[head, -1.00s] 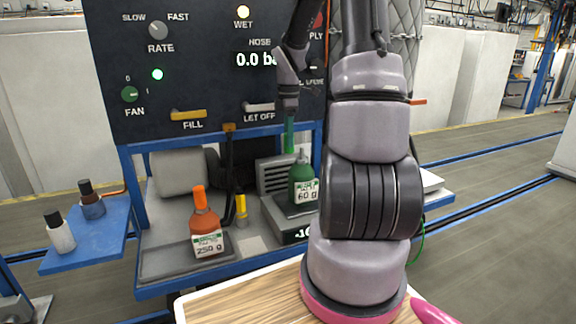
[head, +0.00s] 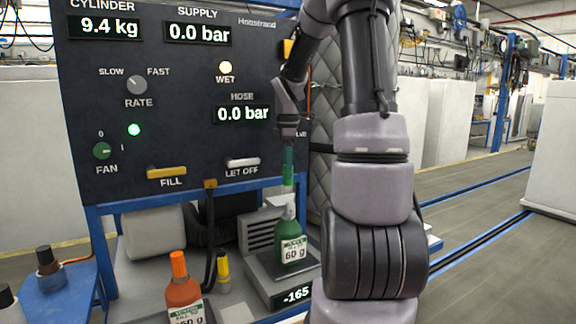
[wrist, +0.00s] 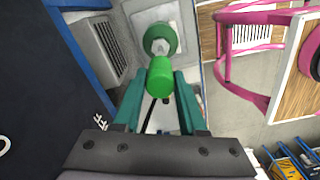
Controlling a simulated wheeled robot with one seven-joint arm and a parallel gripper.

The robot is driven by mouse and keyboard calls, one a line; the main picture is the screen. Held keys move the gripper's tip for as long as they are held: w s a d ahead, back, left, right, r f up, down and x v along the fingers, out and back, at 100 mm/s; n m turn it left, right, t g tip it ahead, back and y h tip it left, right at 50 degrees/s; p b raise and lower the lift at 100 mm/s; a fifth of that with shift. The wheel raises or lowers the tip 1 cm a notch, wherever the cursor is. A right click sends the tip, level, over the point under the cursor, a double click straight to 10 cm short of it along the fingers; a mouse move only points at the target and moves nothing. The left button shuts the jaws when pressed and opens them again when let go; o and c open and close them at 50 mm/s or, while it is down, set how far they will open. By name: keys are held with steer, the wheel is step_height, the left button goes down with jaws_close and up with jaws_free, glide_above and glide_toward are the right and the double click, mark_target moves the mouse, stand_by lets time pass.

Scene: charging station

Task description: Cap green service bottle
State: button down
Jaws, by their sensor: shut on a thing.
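The green service bottle (head: 292,240), with a white "60 g" label, stands upright on the scale (head: 268,268) in the head view. My gripper (head: 288,170) is above it, fingers pointing down. In the wrist view my gripper's teal fingers (wrist: 159,108) are shut on a bright green cap (wrist: 160,78). The bottle (wrist: 160,38) shows just beyond the cap, its pale open neck uncovered and offset from the cap. The cap looks apart from the neck. The cap (head: 288,182) is small and partly merged with the fingers in the head view.
The control panel (head: 170,100) rises close behind my gripper. An orange bottle (head: 183,290) and a yellow-topped item (head: 223,268) stand left of the scale. Dark-capped bottles sit on a blue side shelf (head: 62,285). The scale display reads -165.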

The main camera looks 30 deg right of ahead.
mark_target(288, 182)
steer(key=shift+f, duration=2.3)
steer(key=shift+f, duration=2.65)
steer(key=shift+c, duration=1.9)
jaws_free()
step_height(288, 182, up, 11)
steer(key=shift+f, duration=0.1)
steer(key=shift+a, duration=0.1)
